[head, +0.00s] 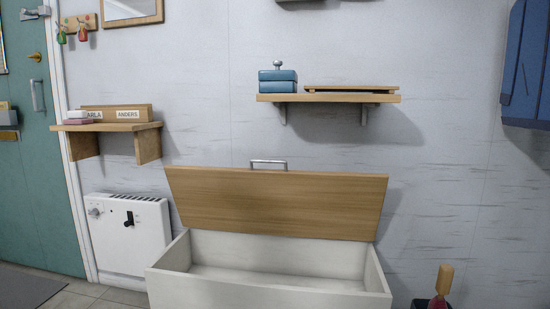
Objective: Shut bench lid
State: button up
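The bench is a white box (270,297) low in the middle of the head view, against the wall. Its wooden lid (275,203) stands raised at the back, tilted up toward the wall. A metal handle (269,162) sits at the lid's upper edge. The inside of the box (280,275) shows and the part in view looks empty. The lower front of the box is cut off by the frame. My gripper is not in view.
A shelf (328,97) with a blue box (278,81) hangs above the lid. A lower shelf (107,126) and a white heater (131,234) are on the left, beside a teal door (40,165). A wooden-ended object (444,281) stands right of the bench.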

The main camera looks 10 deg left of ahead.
aim_at(329, 205)
jog(key=u, duration=0.7)
jog(key=i, duration=1.1)
jog(key=u, duration=0.1)
